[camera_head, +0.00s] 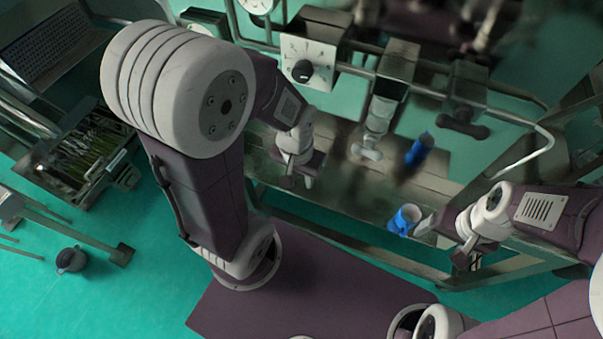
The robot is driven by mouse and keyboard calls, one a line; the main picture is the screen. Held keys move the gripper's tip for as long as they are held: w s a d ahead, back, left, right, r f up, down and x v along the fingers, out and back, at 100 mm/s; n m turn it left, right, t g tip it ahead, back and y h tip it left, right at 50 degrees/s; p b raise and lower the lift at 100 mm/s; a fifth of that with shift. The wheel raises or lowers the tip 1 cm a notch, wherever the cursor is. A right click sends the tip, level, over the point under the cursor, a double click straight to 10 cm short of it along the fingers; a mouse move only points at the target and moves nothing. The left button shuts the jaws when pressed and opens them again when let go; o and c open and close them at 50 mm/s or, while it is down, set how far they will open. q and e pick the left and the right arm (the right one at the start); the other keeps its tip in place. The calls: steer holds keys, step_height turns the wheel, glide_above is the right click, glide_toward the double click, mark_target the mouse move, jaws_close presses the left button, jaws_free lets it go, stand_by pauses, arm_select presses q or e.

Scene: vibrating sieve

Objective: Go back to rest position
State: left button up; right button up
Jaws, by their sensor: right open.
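My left gripper (299,174) hangs over the metal work surface at the middle of the head view. It seems to hold nothing, but the gap between its fingers is too small to make out. My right gripper (425,228) comes in from the right and is open. Its tips are close beside a blue cup (404,219) with a pale inside, at the front edge of the surface. I cannot tell whether they touch it. A second blue shape (420,149) shows further back; it may be a reflection.
A box with a black dial (308,66) and a pipe frame stand behind the surface. A metal spout (378,118) hangs at the back. A tray of green strips (86,152) is at the left. A dark pot (71,260) stands on the open teal floor.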

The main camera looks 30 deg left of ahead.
step_height(320, 180, down, 18)
steer(key=b, duration=1.7)
steer(key=shift+r+b, duration=0.2)
steer(key=shift+b, duration=0.15)
